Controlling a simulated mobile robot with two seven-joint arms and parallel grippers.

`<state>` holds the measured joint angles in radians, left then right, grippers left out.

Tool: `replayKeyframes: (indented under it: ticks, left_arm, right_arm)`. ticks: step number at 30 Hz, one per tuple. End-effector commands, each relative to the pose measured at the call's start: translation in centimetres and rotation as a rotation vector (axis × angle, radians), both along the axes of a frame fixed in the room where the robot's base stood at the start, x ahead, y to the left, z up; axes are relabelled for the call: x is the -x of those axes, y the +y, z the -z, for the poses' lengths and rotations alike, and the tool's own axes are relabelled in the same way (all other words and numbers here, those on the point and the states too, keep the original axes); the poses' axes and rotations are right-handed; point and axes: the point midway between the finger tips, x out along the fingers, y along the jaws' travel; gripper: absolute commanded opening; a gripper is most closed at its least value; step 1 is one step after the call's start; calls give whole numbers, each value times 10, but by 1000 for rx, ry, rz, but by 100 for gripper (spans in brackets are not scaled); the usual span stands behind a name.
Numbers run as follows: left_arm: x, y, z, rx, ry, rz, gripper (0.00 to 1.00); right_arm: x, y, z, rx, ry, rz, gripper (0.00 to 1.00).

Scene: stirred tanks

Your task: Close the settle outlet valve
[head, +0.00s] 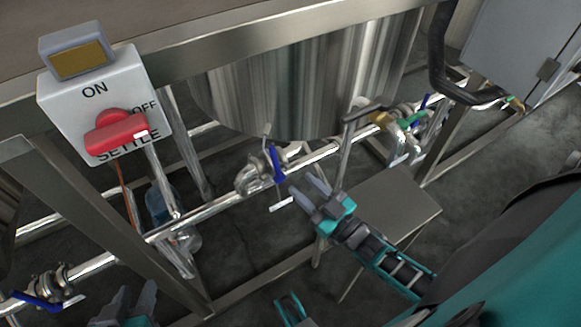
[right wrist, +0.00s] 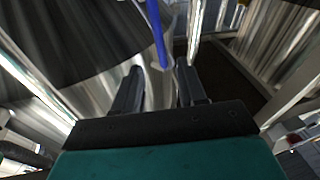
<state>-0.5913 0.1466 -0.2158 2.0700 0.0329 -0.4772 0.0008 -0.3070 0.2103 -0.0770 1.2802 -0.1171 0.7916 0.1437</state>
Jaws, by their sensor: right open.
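A valve with a blue lever handle (head: 275,163) sits on the steel pipe below the tank; a small white tag hangs near it. I take it for the settle outlet valve, but I cannot read its tag. My right gripper (head: 302,185) is open, just right of and below the handle in the head view. In the right wrist view the blue handle (right wrist: 157,35) comes down from the top, its end near the gap between the open fingers (right wrist: 160,82); I cannot tell whether they touch. My left gripper (head: 137,290) is open and empty at the bottom left.
A white switch box (head: 60,110) marked ON, OFF and SETTLE has a red knob (head: 115,135). Another blue-handled valve (head: 38,301) is at the lower left. The steel tank (head: 300,85), frame legs and a small grey plate (head: 400,203) surround the right gripper.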

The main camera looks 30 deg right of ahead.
Motion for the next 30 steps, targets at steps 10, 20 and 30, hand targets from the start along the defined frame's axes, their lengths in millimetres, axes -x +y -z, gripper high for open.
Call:
replayKeyframes:
  ticks: [10,20,30]
  left_arm:
    - [1,2,0,-9,2,4,39]
    - [1,3,-3,-9,4,4,39]
    - [4,5,-23,-14,3,-2,39]
  right_arm:
    - [20,-6,3,0,-1,0,41]
    - [8,2,4,-10,39,1,24]
    - [-73,74,19,-55,446,-13,0]
